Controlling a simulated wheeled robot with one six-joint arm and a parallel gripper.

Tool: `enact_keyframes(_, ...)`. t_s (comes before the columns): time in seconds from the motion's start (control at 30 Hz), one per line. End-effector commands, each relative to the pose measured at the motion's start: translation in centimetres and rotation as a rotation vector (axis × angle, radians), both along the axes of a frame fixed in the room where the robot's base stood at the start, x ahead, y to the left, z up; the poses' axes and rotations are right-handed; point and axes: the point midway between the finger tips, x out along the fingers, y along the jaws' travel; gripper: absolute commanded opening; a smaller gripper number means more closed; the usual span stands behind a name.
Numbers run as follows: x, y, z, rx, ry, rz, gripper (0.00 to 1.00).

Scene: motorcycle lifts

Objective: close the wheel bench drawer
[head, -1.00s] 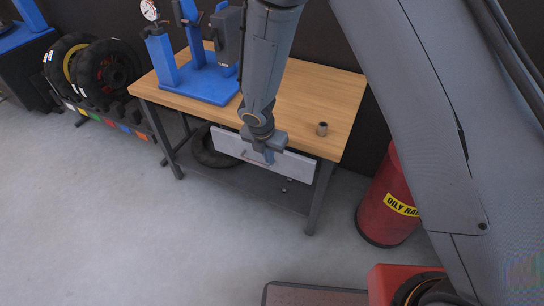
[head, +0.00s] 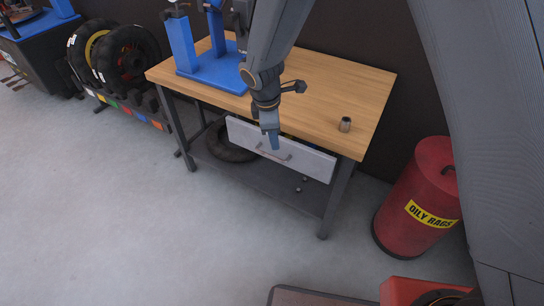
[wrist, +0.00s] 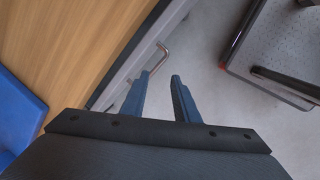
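The wheel bench (head: 310,85) has a wooden top on dark legs. Its drawer (head: 312,163) has a light grey front with a bar handle (head: 273,153) and hangs under the bench's front edge. A narrow opening shows above the front, but how far out the drawer stands is hard to tell. My gripper (head: 274,145) points down in front of the drawer and covers part of its front. In the wrist view my gripper (wrist: 160,76) has its two fingers apart with nothing between them. The handle (wrist: 155,61) shows just beyond the fingertips; contact is unclear.
A blue stand (head: 215,75) and a small metal cylinder (head: 345,125) are on the benchtop. A red oily rags bin (head: 418,195) stands right of the bench. A wheel rack (head: 125,105) is at left.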

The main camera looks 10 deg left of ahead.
Motion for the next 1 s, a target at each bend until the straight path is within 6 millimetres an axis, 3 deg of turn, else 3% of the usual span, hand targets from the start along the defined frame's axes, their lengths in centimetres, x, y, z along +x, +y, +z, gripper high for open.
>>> enact_keyframes(0.1, 1.0, 1.1, -1.7, 0.059, -0.008, -0.263, 0.28)
enact_keyframes(0.3, 1.5, 2.2, -2.4, 0.115, -0.011, -0.523, 0.28)
enact_keyframes(0.47, 1.6, 2.3, -3.1, 0.123, -0.010, -0.571, 0.28)
enact_keyframes(0.8, 2.4, 1.9, -8.0, 0.121, -0.009, -0.568, 0.28)
enact_keyframes(1.0, 2.8, 1.8, -9.7, 0.122, -0.011, -0.566, 0.28)
